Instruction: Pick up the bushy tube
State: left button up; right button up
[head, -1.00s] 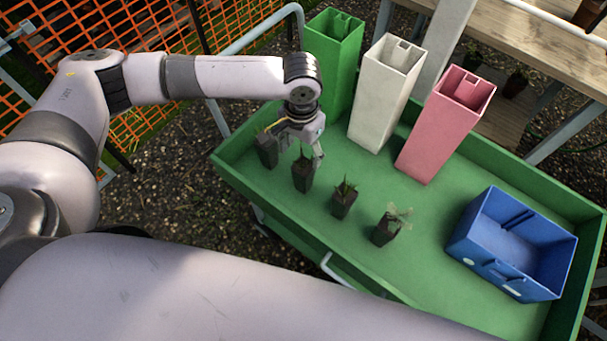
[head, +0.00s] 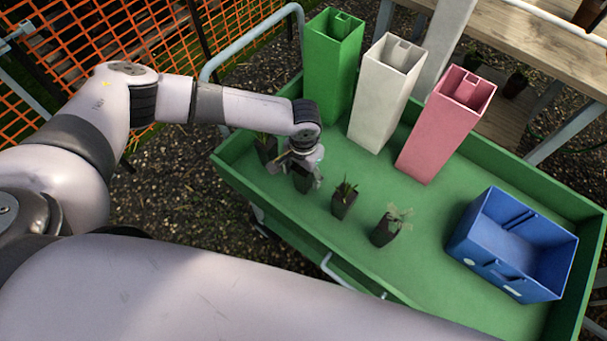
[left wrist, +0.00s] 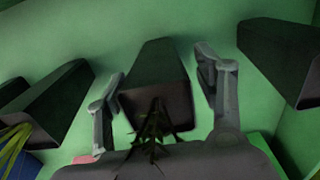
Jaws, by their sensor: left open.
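Several dark square tubes with plants stand in a row on the green cart top. My left gripper (head: 298,176) is open around the second tube from the left (head: 302,184). In the left wrist view this tube, with a dark many-leaved, bushy-looking plant (left wrist: 155,127), stands between the spread fingers (left wrist: 160,75). I cannot tell whether they touch it. The leftmost tube (head: 264,150) is close to the gripper on its left. A spiky-leaved tube (head: 344,203) and a broad-leaved tube (head: 384,232) stand to the right. My right gripper is not seen.
Green (head: 333,62), white (head: 381,105) and pink (head: 444,130) tall square containers stand along the cart's back. A blue crate (head: 512,245) sits at the right. The cart (head: 420,255) has a raised rim. Neighbouring tubes flank the gripper closely on both sides.

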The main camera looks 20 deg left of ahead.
pick_arm(q)
jog(key=shift+c, duration=0.5)
jog(key=c, duration=1.3)
jog(key=shift+r, duration=0.1)
